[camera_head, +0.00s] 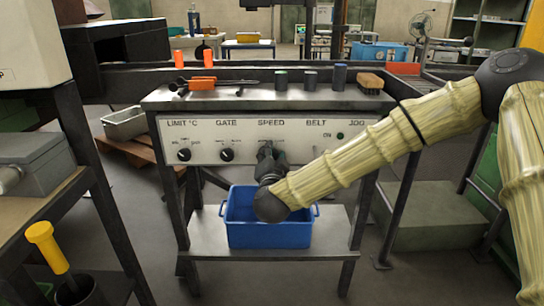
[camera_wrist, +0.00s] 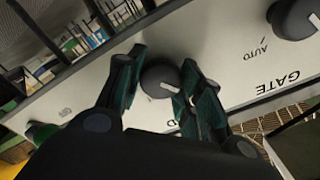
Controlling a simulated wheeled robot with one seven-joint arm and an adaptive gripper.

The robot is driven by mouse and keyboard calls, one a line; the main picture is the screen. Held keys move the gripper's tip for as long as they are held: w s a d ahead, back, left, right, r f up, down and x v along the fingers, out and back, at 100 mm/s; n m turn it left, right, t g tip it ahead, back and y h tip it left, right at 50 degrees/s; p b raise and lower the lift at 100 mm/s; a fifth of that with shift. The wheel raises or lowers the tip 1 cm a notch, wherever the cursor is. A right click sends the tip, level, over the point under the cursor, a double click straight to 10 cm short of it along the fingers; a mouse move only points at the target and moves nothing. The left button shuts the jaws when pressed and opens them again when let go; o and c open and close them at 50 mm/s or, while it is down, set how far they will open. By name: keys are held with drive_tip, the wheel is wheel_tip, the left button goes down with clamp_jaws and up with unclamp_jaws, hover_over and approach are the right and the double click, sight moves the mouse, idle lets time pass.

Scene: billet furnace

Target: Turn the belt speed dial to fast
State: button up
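The control panel (camera_head: 245,154) has a row of labels: LIMIT °C, GATE, SPEED, BELT and JOG. My gripper (camera_head: 270,153) is at the panel below SPEED and hides most of the dial there. In the wrist view that dial (camera_wrist: 158,78) is a round dark knob with a white pointer mark aimed towards the right finger. The speed markings around the knob are covered by the fingers.
The GATE dial (camera_head: 227,155) and LIMIT dial (camera_head: 184,154) are left of my gripper. A blue bin (camera_head: 270,234) stands on the shelf below. A side table (camera_head: 40,205) stands at left.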

drive_tip(key=c, duration=0.3)
drive_tip(key=shift+c, duration=0.2)
drive_tip(key=m, duration=0.6)
drive_tip(key=shift+f, duration=0.15)
drive_tip(key=m+b, duration=0.1)
drive_tip(key=m, duration=0.3)
drive_tip(key=shift+f, duration=0.1)
drive_tip(key=shift+m+b, duration=0.5)
drive_tip(key=shift+m, duration=1.4)
drive_tip(key=o, duration=1)
